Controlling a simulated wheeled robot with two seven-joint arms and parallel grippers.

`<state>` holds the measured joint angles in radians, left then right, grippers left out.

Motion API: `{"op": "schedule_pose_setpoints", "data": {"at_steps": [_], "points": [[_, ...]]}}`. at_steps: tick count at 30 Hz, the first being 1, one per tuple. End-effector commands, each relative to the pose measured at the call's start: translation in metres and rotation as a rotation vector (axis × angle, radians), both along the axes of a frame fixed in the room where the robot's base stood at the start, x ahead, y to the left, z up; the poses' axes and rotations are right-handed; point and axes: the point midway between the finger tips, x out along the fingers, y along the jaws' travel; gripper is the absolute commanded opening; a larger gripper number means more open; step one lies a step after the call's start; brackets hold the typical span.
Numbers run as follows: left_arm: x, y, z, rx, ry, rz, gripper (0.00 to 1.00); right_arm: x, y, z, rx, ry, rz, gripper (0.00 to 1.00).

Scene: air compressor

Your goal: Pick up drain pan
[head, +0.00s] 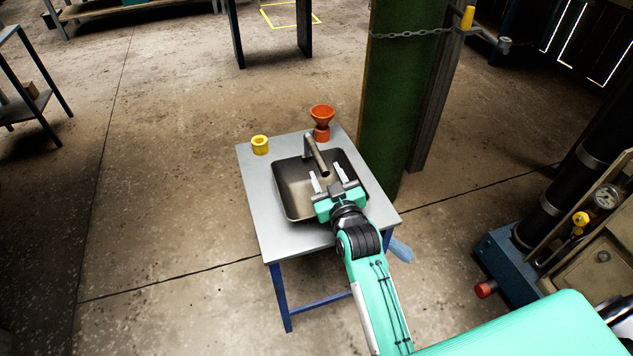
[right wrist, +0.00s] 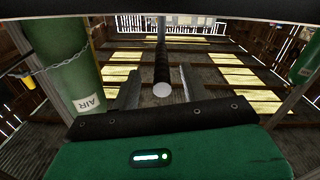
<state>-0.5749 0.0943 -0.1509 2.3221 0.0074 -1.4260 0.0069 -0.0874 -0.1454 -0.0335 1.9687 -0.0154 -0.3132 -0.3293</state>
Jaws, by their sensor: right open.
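The drain pan (head: 290,190) is a grey-brown rectangular metal pan on the small table (head: 262,222) in the head view. A grey, bar-like handle (head: 316,158) rises at its far side and points toward me. My right gripper (head: 328,177) is over the pan, its two pale fingers open and pointing at the handle; it looks empty. In the right wrist view a dark bar with a pale round end (right wrist: 162,90), likely the handle, shows between the open fingers (right wrist: 162,88). Whether they touch it cannot be told. My left gripper is not in view.
An orange funnel (head: 322,115) and a yellow ring-like part (head: 260,145) stand at the table's far edge. A green cylinder (head: 395,100) with a chain rises close behind the table's right side. Machinery with a gauge (head: 607,196) stands at right.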

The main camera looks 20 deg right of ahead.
Motion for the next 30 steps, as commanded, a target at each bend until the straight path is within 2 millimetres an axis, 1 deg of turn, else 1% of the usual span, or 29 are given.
{"op": "schedule_pose_setpoints", "data": {"at_steps": [2,8,12,17,22,26,27,29,30], "points": [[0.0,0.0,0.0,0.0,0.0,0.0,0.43,0.005,0.001,0.001,0.001,0.0,0.0,0.45],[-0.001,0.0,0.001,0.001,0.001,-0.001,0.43,0.031,0.003,0.008,0.0,-0.002,0.0,0.45],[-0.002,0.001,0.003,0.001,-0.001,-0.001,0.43,0.046,0.003,0.007,0.0,0.0,-0.001,0.45],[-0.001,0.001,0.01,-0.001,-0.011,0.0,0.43,0.051,0.003,0.007,0.0,0.001,0.0,0.45],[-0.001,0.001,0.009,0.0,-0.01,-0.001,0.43,0.051,0.003,0.007,0.0,0.001,0.0,0.45],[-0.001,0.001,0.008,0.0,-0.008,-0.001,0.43,0.051,0.003,0.007,0.0,0.001,0.0,0.2],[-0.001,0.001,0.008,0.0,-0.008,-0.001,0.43,0.051,0.003,0.007,0.0,0.001,0.0,0.12],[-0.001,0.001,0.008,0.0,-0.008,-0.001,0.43,0.051,0.003,0.007,0.0,0.001,0.0,0.0],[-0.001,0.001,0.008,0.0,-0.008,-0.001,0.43,0.051,0.003,0.007,0.0,0.001,0.0,0.0]]}}
